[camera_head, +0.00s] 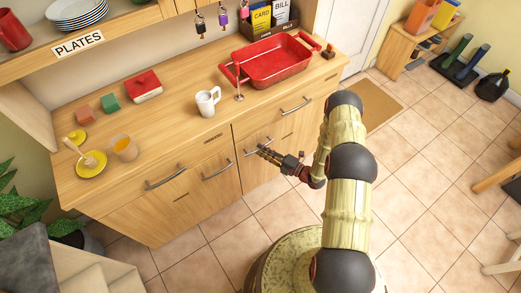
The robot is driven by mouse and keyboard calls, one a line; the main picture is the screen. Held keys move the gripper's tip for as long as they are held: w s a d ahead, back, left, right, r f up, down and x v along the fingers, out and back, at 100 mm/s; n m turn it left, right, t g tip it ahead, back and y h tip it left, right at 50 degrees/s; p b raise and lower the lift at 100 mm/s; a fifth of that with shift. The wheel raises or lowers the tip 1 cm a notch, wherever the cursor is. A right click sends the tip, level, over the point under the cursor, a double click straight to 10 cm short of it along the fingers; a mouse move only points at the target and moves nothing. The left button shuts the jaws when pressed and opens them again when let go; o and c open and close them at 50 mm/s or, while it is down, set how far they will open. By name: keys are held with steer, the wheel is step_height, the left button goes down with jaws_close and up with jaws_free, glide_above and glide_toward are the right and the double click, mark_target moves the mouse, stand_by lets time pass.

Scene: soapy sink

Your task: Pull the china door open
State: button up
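A wooden counter unit has several doors and drawers with metal bar handles, and all its fronts look closed. The small dark labels on the fronts are too small to read, so I cannot tell which is the china door. My gripper (264,152) is in front of the cabinet door right of the centre seam. Its fingertips are close to that door's bar handle (258,147) and overlap it in the picture. I cannot tell whether they touch it. The finger gap is too small to judge. Another bar handle (217,172) is on the front left of the seam.
On the counter (175,125) are a red basin (275,66), a white mug (207,101), a red butter dish (143,86) and a yellow saucer (91,167). The tiled floor (215,235) before the cabinet is clear. A plant (18,208) stands at the left.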

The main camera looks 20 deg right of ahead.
steer(key=shift+w+a, duration=0.45)
steer(key=shift+w, duration=0.05)
steer(key=c, duration=0.3)
jaws_close()
